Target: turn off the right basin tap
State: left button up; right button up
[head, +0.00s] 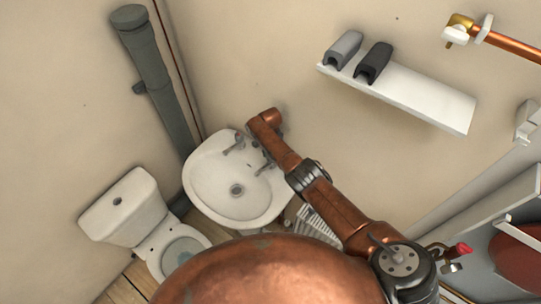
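The white basin (220,192) is on the wall left of the picture's middle, with two grey taps at its back edge. The right basin tap (263,169) shows just left of my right arm, which crosses close beside it and hides part of the basin's back edge. The left basin tap (233,146) is clear of the arm. My copper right arm comes in from the lower right and reaches past the basin's back edge to the wall. I cannot make out its gripper or fingers. My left gripper is not in view.
A white toilet (130,212) stands left of the basin, beside a grey soil pipe (143,62). A white shelf (415,92) with two small blocks is on the wall at the upper right. A copper pipe (510,42) is further right. A red-handled valve (462,249) is at the lower right.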

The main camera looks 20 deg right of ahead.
jog(key=shift+m, duration=1.1)
jog(key=o, duration=1.2)
jog(key=shift+c, duration=0.2)
jog(key=shift+a+r, duration=0.15)
jog(key=shift+r, duration=0.5)
notch_tip(320, 180, up, 11)
jog(key=shift+f, duration=0.15)
